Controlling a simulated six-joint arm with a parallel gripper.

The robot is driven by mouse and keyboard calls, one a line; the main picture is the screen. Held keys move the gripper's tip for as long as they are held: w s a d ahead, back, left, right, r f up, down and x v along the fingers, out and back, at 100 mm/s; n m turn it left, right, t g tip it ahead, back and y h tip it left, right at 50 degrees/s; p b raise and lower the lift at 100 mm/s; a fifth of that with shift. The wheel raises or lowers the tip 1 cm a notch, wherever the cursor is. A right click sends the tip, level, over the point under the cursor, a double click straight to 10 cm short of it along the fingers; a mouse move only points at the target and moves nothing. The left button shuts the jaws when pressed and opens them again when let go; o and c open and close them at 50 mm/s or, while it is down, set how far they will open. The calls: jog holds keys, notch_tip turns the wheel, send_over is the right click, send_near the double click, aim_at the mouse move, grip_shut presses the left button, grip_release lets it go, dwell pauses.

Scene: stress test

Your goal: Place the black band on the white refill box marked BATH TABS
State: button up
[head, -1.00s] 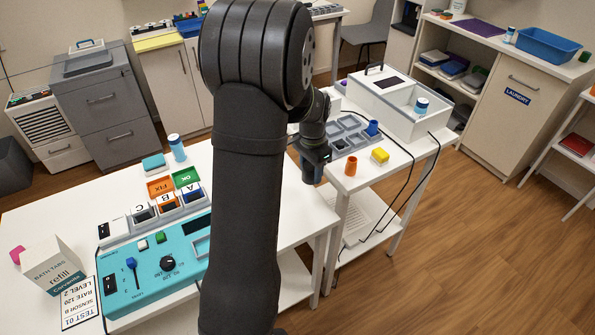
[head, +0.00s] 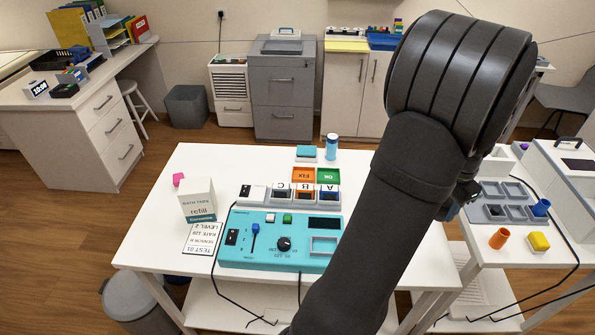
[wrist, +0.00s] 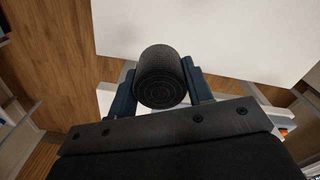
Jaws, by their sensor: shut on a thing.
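The white refill box (head: 198,201), marked BATH TABS with a dark teal band near its bottom, stands upright at the left of the white table in the head view. My gripper (wrist: 160,72) is shut on the black band (wrist: 161,90), a ribbed black roll with rings on its end, between blue fingers in the wrist view. In the head view my gripper is mostly hidden behind my arm, near the grey tray and far right of the box. The band cannot be made out there.
Lettered bins (head: 304,192) and a blue bottle (head: 332,146) stand further right. The table's left front corner is bare.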

jog(key=w+a+r+n, duration=0.2)
jog(key=w+a+n, duration=0.2)
jog(key=a, duration=0.5)
jog(key=w+a+r+n, duration=0.1)
jog(key=w+a+n, duration=0.25)
jog(key=a, duration=0.45)
jog(key=w+a+r+n, duration=0.2)
jog(key=w+a+n, duration=0.15)
jog(key=a, duration=0.55)
jog(key=a+r+n, duration=0.3)
jog(key=a+n, duration=0.2)
jog(key=a, duration=0.9)
jog(key=n, duration=0.6)
send_over(194, 186)
notch_tip(194, 186, down, 4)
jog(key=shift+f, duration=2.1)
jog(key=o, duration=1)
jog(key=shift+f, duration=0.1)
